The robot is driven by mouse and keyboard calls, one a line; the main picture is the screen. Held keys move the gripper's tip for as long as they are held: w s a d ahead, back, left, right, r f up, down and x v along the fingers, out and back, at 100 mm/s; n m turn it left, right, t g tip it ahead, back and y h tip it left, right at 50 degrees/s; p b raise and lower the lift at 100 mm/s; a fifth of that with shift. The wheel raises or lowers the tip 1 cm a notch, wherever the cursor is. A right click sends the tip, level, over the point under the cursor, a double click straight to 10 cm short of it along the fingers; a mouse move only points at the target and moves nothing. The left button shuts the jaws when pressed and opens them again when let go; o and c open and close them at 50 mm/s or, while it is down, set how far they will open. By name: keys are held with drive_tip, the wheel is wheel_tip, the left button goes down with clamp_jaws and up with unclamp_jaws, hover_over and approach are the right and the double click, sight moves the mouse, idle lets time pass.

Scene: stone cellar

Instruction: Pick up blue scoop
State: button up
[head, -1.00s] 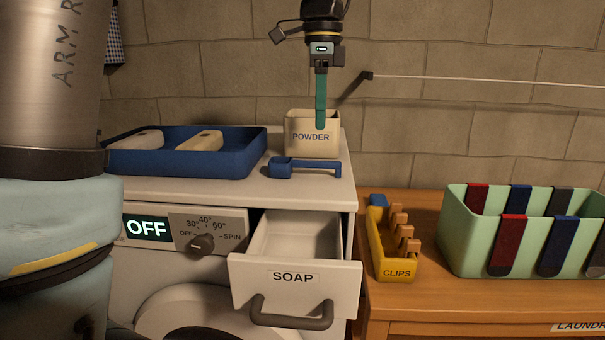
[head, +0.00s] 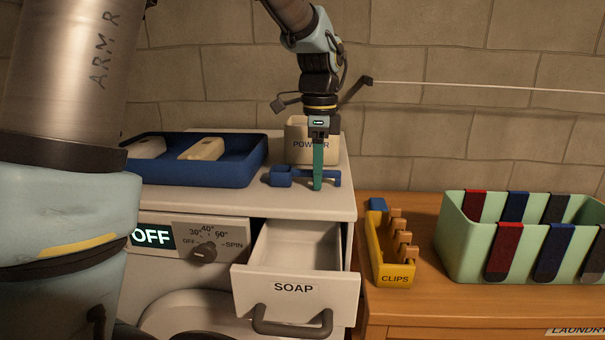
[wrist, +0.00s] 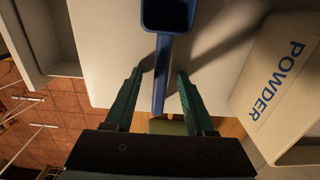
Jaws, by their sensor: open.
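The blue scoop (head: 283,178) lies on the white machine top, its cup to the left and its handle to the right in the head view. In the wrist view the scoop's handle (wrist: 161,75) runs down between the two green fingers, with its cup at the top edge. My gripper (head: 318,187) points down over the handle, and its open fingers (wrist: 157,78) stand on either side of it with a gap on both sides. In the head view one finger hides part of the handle.
A cream POWDER box (head: 298,130) stands close behind my gripper. A blue tray (head: 240,172) with two pale soap bars sits to the left. The SOAP drawer (head: 293,288) is pulled open below. A yellow CLIPS box (head: 396,281) and a green bin (head: 460,250) stand on the wooden table.

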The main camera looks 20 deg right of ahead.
clamp_jaws()
idle(0.3)
drive_tip(key=shift+r, duration=0.1)
idle(0.4)
